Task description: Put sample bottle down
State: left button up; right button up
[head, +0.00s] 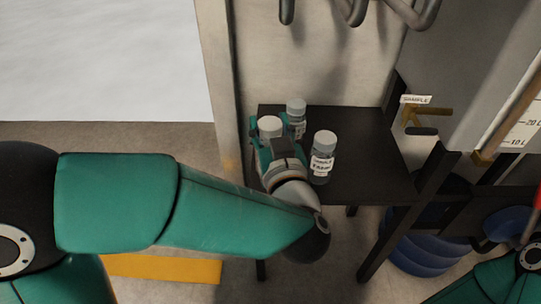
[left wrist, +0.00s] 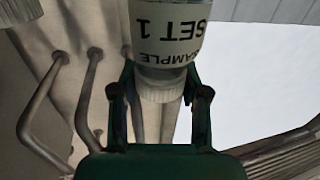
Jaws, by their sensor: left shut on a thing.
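My left gripper (head: 272,143) is shut on a sample bottle with a whitish cap (head: 270,125), over the left part of the dark shelf table (head: 370,150). In the left wrist view the bottle (left wrist: 168,40) has a white label reading "SAMPLE" and "SET 1", upside down in the picture, and sits between the gripper's fingers (left wrist: 160,88). The gripper hides its lower part in the head view, so I cannot tell whether its base touches the table. A second bottle (head: 296,112) stands just behind, and a third labelled bottle (head: 322,158) stands to the right. My right gripper is not in view.
A brass tap (head: 430,111) with a "SAMPLE" tag (head: 416,99) is right of the table. Grey pipes (head: 350,10) hang above. A post (head: 218,80) rises at the table's left. Blue round items (head: 430,255) lie below right. The table's right half is clear.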

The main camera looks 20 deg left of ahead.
pick_arm(q)
notch_tip(320, 180, down, 6)
jog(key=b, duration=0.2)
jog(key=shift+r+b, duration=0.1)
jog(key=shift+b, duration=0.2)
jog(key=o, duration=1.1)
